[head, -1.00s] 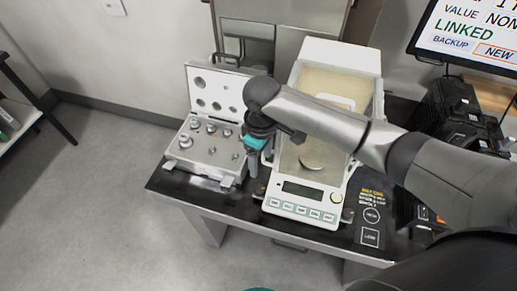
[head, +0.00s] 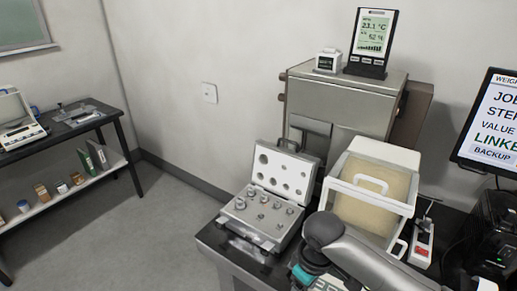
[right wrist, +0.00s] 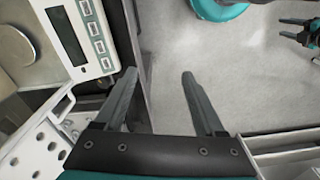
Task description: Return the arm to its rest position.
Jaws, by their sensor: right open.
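My right arm shows at the bottom of the head view, in front of the balance (head: 375,205); its gripper is mostly cut off there. In the right wrist view my right gripper (right wrist: 158,74) is open and empty, with its fingers apart over the floor, beside the table edge. The balance's keypad and display (right wrist: 85,35) are to the left of the fingers. My left gripper (right wrist: 292,29) shows at the upper right of the right wrist view, its two fingers apart with nothing between them.
The open weight case (head: 262,208) with several metal weights stands left of the balance; its edge (right wrist: 35,150) is close to my right gripper. A monitor (head: 495,125) is at the right. A second table (head: 65,142) stands far left. Open floor (right wrist: 235,75) lies beyond the table.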

